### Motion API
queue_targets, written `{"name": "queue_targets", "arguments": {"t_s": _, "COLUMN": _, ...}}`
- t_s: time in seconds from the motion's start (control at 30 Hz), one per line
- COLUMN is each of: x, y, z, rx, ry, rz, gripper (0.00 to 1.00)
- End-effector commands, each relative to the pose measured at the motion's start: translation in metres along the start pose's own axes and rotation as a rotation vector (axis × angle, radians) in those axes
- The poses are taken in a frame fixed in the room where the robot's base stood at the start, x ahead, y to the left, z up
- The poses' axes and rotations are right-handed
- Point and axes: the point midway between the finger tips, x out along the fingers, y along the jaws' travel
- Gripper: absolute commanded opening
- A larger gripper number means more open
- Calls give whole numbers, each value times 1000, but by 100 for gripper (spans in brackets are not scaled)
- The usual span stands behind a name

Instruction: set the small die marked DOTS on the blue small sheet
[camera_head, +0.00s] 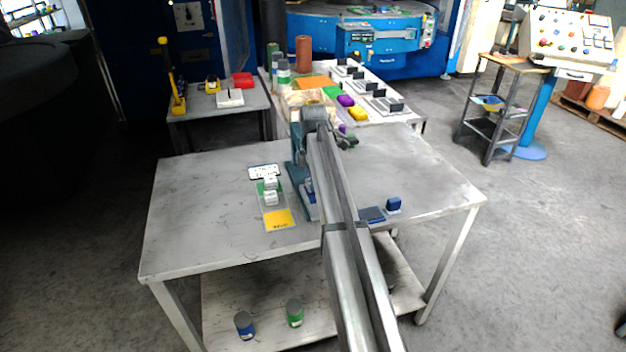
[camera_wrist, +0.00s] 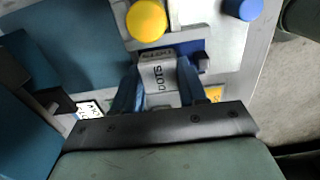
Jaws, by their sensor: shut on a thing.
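The small die marked DOTS (camera_wrist: 158,84) is a pale grey block with dark letters. In the wrist view it sits between the blue fingers of my gripper (camera_wrist: 160,68), which is shut on it. In the head view my arm hides most of the gripper, and I cannot pick out the held die. A dark blue small sheet (camera_head: 371,214) lies flat on the table, right of my arm. A blue-topped block (camera_head: 393,205) stands just beyond its right edge. A blue patch (camera_wrist: 192,48) shows just past the die in the wrist view; I cannot tell what it is.
Left of my arm, a tray holds a yellow sheet (camera_head: 278,219) and pale blocks (camera_head: 271,198) over green. A lettered white plate (camera_head: 264,172) lies behind it. A yellow round knob (camera_wrist: 146,20) is close to the gripper. The table's left side (camera_head: 195,220) is clear.

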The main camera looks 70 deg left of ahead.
Motion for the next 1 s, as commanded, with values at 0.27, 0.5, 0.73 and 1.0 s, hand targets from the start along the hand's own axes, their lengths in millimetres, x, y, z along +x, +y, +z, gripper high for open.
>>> {"name": "queue_targets", "arguments": {"t_s": 0.27, "x": 2, "y": 0, "z": 0, "rx": 0, "ry": 0, "rz": 1, "gripper": 3}}
{"name": "queue_targets", "arguments": {"t_s": 0.5, "x": 5, "y": 0, "z": 0, "rx": 0, "ry": 0, "rz": 1, "gripper": 48}}
{"name": "queue_targets", "arguments": {"t_s": 0.73, "x": 5, "y": 0, "z": 0, "rx": 0, "ry": 0, "rz": 1, "gripper": 52}}
{"name": "queue_targets", "arguments": {"t_s": 1.0, "x": -11, "y": 1, "z": 0, "rx": 0, "ry": 0, "rz": 3, "gripper": 52}}
